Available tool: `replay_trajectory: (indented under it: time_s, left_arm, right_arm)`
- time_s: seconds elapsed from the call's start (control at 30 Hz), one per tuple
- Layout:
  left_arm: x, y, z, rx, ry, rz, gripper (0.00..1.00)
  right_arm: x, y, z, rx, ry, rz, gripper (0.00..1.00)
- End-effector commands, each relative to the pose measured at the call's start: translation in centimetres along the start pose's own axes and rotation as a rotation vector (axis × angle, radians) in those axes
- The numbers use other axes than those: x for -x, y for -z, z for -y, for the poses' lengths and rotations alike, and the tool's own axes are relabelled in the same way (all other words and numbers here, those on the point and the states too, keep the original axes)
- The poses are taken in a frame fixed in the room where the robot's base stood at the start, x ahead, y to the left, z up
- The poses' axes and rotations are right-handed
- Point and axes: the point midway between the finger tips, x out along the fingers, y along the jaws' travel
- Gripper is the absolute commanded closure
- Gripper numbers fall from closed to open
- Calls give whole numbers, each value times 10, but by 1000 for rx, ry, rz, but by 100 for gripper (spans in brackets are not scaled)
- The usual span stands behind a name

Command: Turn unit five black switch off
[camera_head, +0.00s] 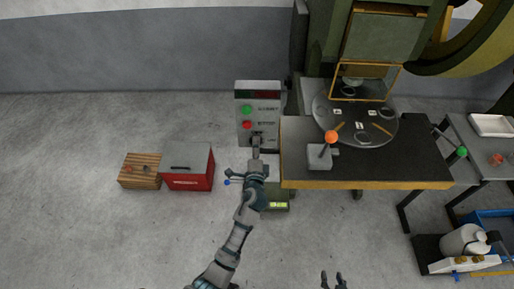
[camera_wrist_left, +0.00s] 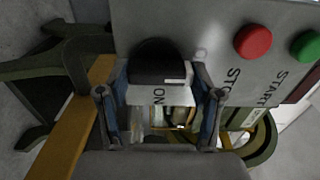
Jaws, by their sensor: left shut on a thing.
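The grey control unit (camera_head: 257,105) stands at the left of the machine table, with a green and a red button on its face. My left gripper (camera_head: 256,150) is at its lower part, over the switch. In the left wrist view, the round black switch (camera_wrist_left: 158,60) with a white mark sits at the ends of my left gripper's fingers (camera_wrist_left: 160,95). The fingers are shut on it. The fingers partly hide the switch's sides. My right gripper (camera_head: 333,280) is at the bottom edge, open and empty.
A table (camera_head: 420,170) with a round plate (camera_head: 375,125) and an orange-knobbed lever (camera_head: 331,138) stands right of the unit. A red toolbox (camera_head: 190,180) and a wooden crate (camera_head: 140,171) are on the floor at left. The floor in front is clear.

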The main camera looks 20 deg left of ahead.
Motion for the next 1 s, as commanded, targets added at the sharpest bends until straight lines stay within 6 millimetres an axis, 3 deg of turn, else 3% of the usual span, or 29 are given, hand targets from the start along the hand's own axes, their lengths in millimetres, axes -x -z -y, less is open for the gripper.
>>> replay_trajectory:
  time_s: [0.5, 0.53, 0.6, 1.0]
  left_arm:
    - [1, -1, -7, 19, -14, 4, 69]
    - [1, -1, -8, 19, -14, 4, 30]
    - [1, -1, -8, 19, -14, 4, 12]
    - [5, 0, -3, 18, -5, 1, 9]
  right_arm:
    - [-3, 2, 0, 0, 1, -12, 60]
    - [-3, 2, 0, 0, 1, -12, 60]
    - [-3, 2, 0, 0, 1, -12, 60]
    - [0, 2, 1, 0, 3, -14, 60]
